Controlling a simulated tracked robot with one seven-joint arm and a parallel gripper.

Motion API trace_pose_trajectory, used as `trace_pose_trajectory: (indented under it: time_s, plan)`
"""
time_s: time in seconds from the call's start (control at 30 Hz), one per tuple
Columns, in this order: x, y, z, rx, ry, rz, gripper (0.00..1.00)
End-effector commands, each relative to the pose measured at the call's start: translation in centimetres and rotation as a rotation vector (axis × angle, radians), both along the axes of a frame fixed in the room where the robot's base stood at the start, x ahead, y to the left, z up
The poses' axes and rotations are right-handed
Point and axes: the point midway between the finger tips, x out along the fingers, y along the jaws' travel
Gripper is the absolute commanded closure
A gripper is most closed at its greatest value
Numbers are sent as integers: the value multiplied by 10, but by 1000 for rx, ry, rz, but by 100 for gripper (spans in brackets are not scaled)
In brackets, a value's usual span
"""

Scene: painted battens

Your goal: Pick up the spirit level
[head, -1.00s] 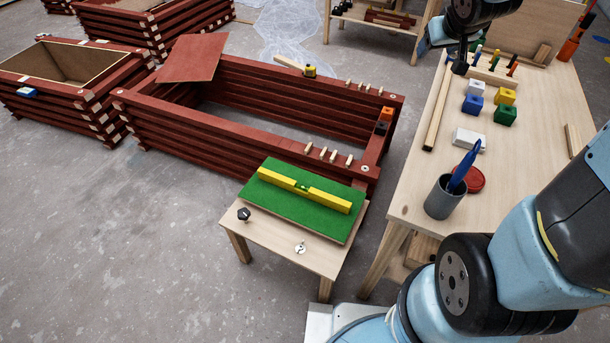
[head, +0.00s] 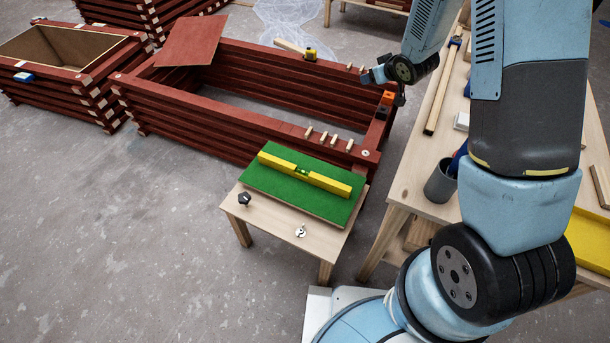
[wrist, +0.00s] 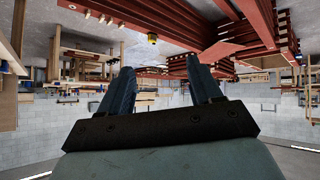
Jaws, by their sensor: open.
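The yellow spirit level (head: 320,181) lies on a green mat (head: 275,184) on a small wooden table (head: 266,224) in the head view. Its green vial shows near the middle. The level cannot be made out in the wrist view.
The red batten frame (head: 200,126) stands behind the small table, with wooden pegs and a yellow tape measure (head: 311,54) on its rim. A black knob (head: 244,199) and a metal piece (head: 300,231) lie on the small table. A workbench (head: 408,180) stands at right, partly hidden by my arm.

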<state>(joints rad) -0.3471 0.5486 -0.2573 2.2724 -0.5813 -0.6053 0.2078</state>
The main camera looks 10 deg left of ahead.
Motion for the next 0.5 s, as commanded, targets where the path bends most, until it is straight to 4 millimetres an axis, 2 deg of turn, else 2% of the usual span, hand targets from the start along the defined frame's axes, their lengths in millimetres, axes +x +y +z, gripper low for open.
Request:
trace_pose_trajectory:
  time_s: [0.03,0.27,0.5]
  plan:
    - [0,5,-16,7,6,21,36]
    - [-5,33,-75,62,10,129,36]
    - [-25,58,-137,135,32,239,36]
